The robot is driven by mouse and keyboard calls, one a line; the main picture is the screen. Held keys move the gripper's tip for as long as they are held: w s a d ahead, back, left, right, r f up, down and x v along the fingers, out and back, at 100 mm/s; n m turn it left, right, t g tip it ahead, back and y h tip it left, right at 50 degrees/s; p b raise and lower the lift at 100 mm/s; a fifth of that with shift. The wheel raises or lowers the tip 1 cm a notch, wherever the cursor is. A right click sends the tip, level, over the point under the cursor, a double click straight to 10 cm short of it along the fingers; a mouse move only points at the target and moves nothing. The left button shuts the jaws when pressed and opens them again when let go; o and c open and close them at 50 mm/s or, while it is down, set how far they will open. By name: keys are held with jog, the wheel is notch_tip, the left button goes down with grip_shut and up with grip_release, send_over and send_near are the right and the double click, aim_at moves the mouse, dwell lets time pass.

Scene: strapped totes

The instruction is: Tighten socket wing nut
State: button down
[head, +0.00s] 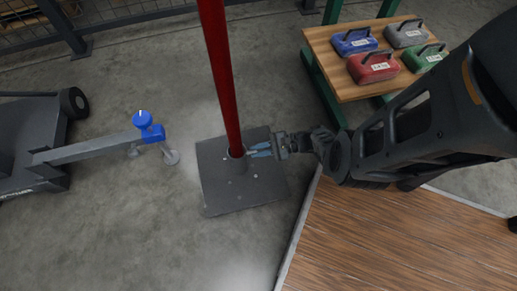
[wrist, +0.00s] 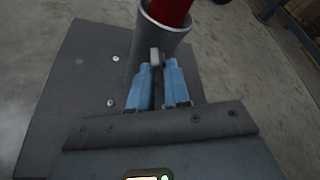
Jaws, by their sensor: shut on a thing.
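A red pole (head: 222,75) stands upright in a grey socket (head: 237,165) on a dark square base plate (head: 225,195). The socket (wrist: 163,35) and pole (wrist: 170,10) also show at the top of the wrist view. A small grey wing nut (wrist: 155,57) sticks out from the near side of the socket. My gripper (head: 257,150) reaches in from the right, low beside the socket. In the wrist view its two blue fingers (wrist: 158,72) are shut around the wing nut; the grasped part is partly hidden between the fingertips.
A wooden platform (head: 375,240) lies at the lower right, beneath my arm. A trailer drawbar with a blue-topped part (head: 148,130) is at left. Concrete floor around the plate is clear.

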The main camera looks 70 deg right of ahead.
jog(key=m+g+y, duration=0.1)
jog(key=m, duration=0.2)
jog(key=shift+d+y, duration=0.1)
jog(key=shift+y, duration=0.2)
dwell(0.3)
jog(key=c, duration=1.2)
grip_release()
jog(key=shift+c, duration=0.2)
jog(key=p+v, duration=0.1)
jog(key=v, duration=0.6)
jog(key=shift+s+d+r, duration=0.2)
jog(key=shift+r, duration=0.1)
